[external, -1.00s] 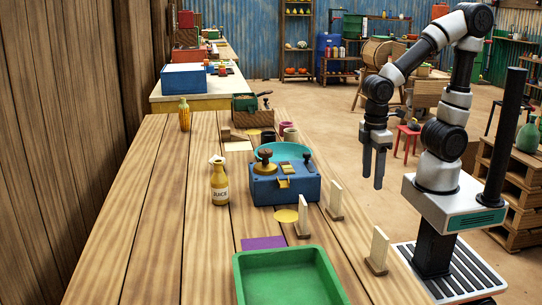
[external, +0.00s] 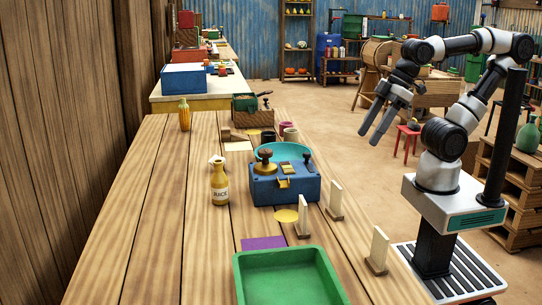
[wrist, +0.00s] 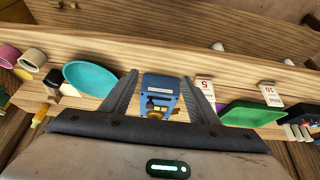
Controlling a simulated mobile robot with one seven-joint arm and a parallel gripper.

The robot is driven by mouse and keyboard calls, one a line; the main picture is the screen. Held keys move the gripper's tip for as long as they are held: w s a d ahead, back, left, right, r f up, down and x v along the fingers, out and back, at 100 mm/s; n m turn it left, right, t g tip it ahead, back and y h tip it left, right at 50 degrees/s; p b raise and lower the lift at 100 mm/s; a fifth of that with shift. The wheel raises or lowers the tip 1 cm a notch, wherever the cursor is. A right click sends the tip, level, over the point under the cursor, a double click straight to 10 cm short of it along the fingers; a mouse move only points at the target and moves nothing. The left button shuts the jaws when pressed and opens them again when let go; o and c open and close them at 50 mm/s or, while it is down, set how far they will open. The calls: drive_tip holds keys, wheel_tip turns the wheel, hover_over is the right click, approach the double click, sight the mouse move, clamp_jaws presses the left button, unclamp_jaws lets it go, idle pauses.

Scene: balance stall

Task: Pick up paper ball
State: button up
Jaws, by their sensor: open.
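A small white crumpled lump, which looks like the paper ball (external: 214,159), lies on the wooden table (external: 150,220) in the external view. My gripper (external: 370,138) is open and empty, in the air to the right of the table, well apart from the ball. In the wrist view its fingers (wrist: 161,76) are spread, with the blue balance between them in the picture. I cannot make out the paper ball surely in the wrist view.
Upright cards (external: 335,198) line the right edge. A green tray (external: 285,255) is in front, corn (external: 184,115) at back left. The left table is mostly clear.

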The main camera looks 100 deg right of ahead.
drive_tip(key=shift+o, duration=0.9)
